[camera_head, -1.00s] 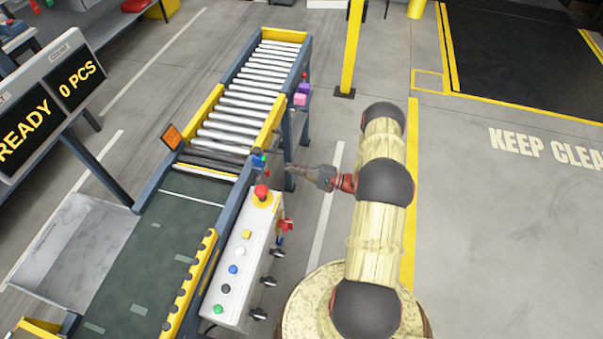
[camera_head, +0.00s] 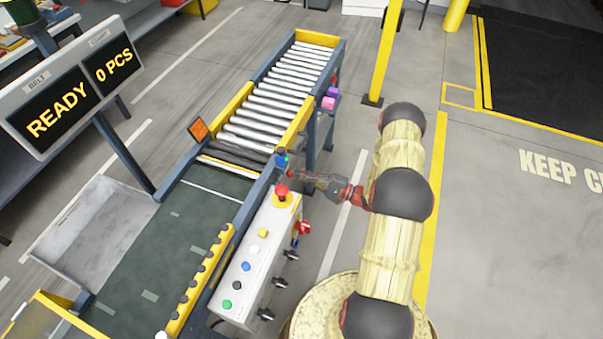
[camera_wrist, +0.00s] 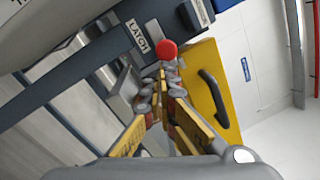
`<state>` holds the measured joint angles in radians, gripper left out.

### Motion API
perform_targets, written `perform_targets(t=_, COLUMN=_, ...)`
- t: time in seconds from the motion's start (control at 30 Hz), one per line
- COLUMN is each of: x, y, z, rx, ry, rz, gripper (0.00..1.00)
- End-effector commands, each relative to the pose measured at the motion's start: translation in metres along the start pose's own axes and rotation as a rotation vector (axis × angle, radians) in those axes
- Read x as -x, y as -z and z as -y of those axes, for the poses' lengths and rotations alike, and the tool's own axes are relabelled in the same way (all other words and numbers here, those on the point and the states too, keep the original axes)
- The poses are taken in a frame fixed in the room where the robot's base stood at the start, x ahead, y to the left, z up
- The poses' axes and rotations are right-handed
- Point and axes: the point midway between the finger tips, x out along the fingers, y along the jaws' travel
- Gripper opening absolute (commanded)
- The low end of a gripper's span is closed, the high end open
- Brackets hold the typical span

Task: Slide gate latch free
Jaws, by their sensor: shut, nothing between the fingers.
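In the wrist view a red round knob (camera_wrist: 166,50) stands just beyond my fingertips, beside a dark blue rail carrying a white "LATCH" label (camera_wrist: 138,36). My gripper (camera_wrist: 162,78) is shut and empty, its fingertips close below the knob; I cannot tell whether they touch it. A yellow panel with a black handle (camera_wrist: 212,92) is right of the fingers. In the head view my gripper (camera_head: 294,175) points left at the conveyor's side, near the small blue and green parts (camera_head: 281,160) at the join of belt and rollers. The latch itself is too small to make out there.
A white control box (camera_head: 257,258) with a red mushroom button (camera_head: 282,191) and several coloured buttons is on the conveyor's near side. The roller section (camera_head: 270,100) is empty. A yellow post (camera_head: 380,50) stands behind. The display (camera_head: 75,85) reads "READY" and "0 PCS".

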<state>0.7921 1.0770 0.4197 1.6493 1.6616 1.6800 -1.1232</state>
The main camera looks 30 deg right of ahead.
Motion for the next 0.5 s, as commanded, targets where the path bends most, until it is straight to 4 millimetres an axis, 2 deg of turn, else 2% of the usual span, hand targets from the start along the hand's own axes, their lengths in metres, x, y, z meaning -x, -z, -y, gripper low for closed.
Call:
perform_targets(t=0.1, x=-0.001, y=-0.018, z=-0.007, rx=-0.004, ry=-0.001, rz=0.001, gripper=0.00)
perform_targets(t=0.17, x=-0.001, y=-0.023, z=-0.009, rx=-0.001, ry=-0.001, rz=0.001, gripper=0.00)
perform_targets(t=0.5, x=-0.001, y=-0.022, z=-0.011, rx=0.000, ry=0.000, rz=0.000, gripper=0.00)
